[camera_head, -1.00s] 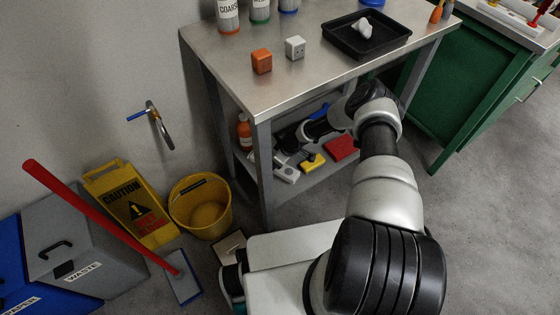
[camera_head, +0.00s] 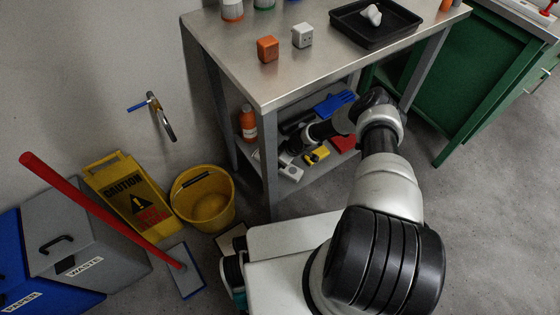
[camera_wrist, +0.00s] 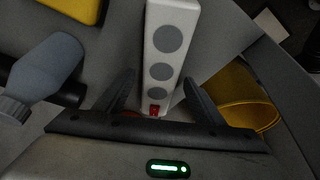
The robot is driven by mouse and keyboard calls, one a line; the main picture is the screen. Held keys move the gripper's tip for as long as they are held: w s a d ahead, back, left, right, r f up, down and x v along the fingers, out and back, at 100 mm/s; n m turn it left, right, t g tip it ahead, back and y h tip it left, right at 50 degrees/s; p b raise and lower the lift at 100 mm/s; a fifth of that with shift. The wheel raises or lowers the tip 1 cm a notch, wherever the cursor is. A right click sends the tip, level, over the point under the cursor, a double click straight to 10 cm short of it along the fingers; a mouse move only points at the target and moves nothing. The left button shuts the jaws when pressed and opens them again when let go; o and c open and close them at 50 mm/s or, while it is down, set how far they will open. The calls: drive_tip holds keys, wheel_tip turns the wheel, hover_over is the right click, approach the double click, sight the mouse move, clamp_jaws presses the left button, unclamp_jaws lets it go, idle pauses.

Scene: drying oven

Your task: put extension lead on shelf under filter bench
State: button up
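The extension lead (camera_head: 291,172) is a white bar on the lower shelf (camera_head: 312,180) under the steel-topped bench (camera_head: 345,68), near its front left leg. In the wrist view the extension lead (camera_wrist: 165,45) shows several round grey sockets and a red switch at its near end. My gripper (camera_wrist: 160,80) has one finger on each side of the lead's near end. A gap shows beside the left finger, so the gripper looks open. In the head view my gripper (camera_head: 291,145) reaches in under the benchtop, partly hidden by my arm.
The shelf also holds an orange bottle (camera_head: 248,124), a yellow item (camera_head: 317,155), a red item (camera_head: 344,143) and a blue item (camera_head: 335,103). The bench leg (camera_head: 268,165) stands close to the lead. A yellow bucket (camera_head: 203,200) stands left of the bench.

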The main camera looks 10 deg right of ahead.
drive_tip(key=shift+r, duration=0.4)
drive_tip(key=p+v, duration=0.4)
drive_tip(key=v, duration=0.7)
drive_tip(key=shift+s+r+p, duration=0.15)
drive_tip(key=shift+r+p, duration=0.05)
drive_tip(key=shift+p, duration=0.15)
drive_tip(key=shift+d, duration=0.1)
